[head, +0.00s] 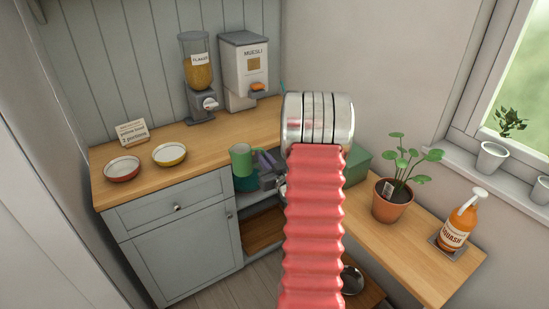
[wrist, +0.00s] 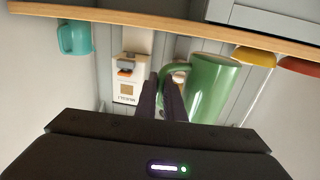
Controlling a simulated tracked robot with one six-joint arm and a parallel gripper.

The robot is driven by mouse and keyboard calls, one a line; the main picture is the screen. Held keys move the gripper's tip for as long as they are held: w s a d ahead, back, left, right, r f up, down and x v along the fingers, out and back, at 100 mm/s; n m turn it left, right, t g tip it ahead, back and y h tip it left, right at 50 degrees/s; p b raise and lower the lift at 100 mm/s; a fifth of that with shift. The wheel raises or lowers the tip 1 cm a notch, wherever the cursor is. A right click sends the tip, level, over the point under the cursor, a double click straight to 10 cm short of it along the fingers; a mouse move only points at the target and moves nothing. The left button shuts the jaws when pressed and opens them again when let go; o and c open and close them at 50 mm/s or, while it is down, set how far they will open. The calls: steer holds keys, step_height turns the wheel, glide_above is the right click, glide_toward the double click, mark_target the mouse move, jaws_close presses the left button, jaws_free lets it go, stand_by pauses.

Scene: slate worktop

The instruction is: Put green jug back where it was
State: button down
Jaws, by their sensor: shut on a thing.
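The green jug (head: 241,162) is in front of the wooden counter's edge in the head view, roughly upright. My gripper (head: 262,160) is shut on its handle, just right of its body. The wrist view, which is upside down, shows the jug (wrist: 212,88) beside my closed fingers (wrist: 170,90), with the handle at the fingertips. A darker teal thing (head: 246,184) shows just below the jug in the head view. I cannot tell whether it touches the jug. My red arm hides the middle of the head view.
A wooden counter (head: 150,183) holds a red bowl (head: 122,169), a yellow bowl (head: 169,154), a sign (head: 132,132) and two dispensers (head: 197,75) (head: 243,70). A teal mug (wrist: 74,38) stands at its far end. A plant (head: 393,195) and orange bottle (head: 459,222) stand on the right-hand worktop.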

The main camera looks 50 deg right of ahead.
mark_target(237, 166)
steer(key=w+a, duration=0.3)
steer(key=a, duration=0.2)
steer(key=w+a, duration=0.2)
steer(key=a, duration=0.1)
steer(key=shift+w+a, duration=0.2)
steer(key=shift+w, duration=0.15)
steer(key=w+a+n+y, duration=0.2)
steer(key=w+a+y, duration=0.1)
steer(key=a, duration=1.5)
steer(key=w+a+n+t+y, duration=0.1)
steer(key=w+a, duration=0.4)
steer(key=a, duration=1.4)
steer(key=n+y, duration=0.1)
steer(key=y, duration=0.1)
steer(key=shift+w+r+y, duration=0.15)
steer(key=shift+r+y, duration=0.1)
steer(key=shift+y, duration=0.15)
